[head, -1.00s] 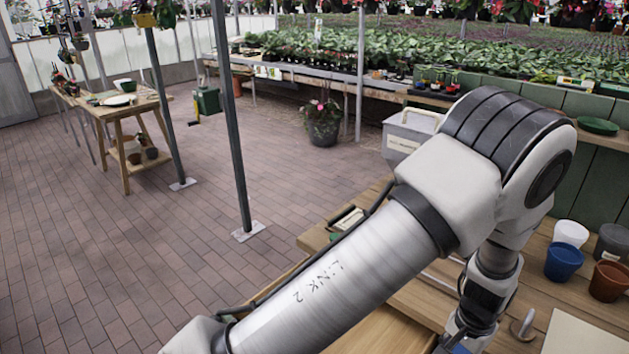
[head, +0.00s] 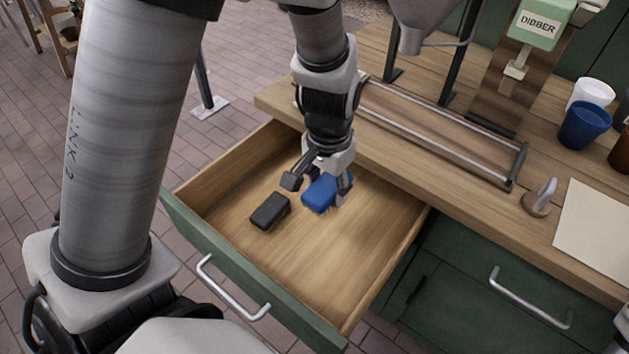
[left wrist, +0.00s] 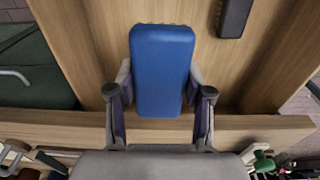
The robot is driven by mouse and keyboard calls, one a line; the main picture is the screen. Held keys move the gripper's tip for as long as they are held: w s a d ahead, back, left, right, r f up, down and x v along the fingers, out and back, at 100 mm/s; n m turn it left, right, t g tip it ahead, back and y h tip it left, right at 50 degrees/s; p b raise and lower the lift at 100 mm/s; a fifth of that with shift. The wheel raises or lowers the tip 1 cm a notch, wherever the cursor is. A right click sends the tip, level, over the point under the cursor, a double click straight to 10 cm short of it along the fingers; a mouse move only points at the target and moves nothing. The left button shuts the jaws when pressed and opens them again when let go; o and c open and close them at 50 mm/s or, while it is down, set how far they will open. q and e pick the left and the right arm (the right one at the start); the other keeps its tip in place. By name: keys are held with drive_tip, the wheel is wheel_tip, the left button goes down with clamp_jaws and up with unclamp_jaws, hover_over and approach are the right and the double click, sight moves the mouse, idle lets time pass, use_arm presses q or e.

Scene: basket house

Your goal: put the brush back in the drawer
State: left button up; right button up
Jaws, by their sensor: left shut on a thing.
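The blue brush (head: 319,190), a rounded block, is in my left gripper (head: 317,194), which is shut on it. In the left wrist view the brush (left wrist: 162,65) sits between the two fingers, its blue back showing. Its underside is mostly hidden. The gripper and brush are over the inside of the open wooden drawer (head: 300,262), towards its back; I cannot tell whether the brush touches the drawer floor. My right gripper is not in view.
A black block (head: 270,211) lies in the drawer, left of the brush; it also shows in the left wrist view (left wrist: 234,15). The drawer's right and front floor is clear. The worktop (head: 400,150) overhangs behind, with a railed wooden rack (head: 440,130) on it.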

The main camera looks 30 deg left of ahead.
use_arm(q)
wheel_tip(320, 180, down, 5)
drive_tip(key=b, duration=0.4)
hover_over(331, 235)
drive_tip(key=f, duration=0.7)
drive_tip(key=shift+s+f, duration=0.3)
drive_tip(key=f, duration=0.1)
drive_tip(key=f+b, duration=0.1)
drive_tip(key=f, duration=0.1)
drive_tip(key=f+b, duration=0.1)
drive_tip(key=shift+w+f, duration=0.15)
drive_tip(key=shift+w, duration=0.2)
drive_tip(key=shift+f, duration=0.1)
drive_tip(key=o, duration=1.1)
drive_tip(key=shift+f, duration=0.1)
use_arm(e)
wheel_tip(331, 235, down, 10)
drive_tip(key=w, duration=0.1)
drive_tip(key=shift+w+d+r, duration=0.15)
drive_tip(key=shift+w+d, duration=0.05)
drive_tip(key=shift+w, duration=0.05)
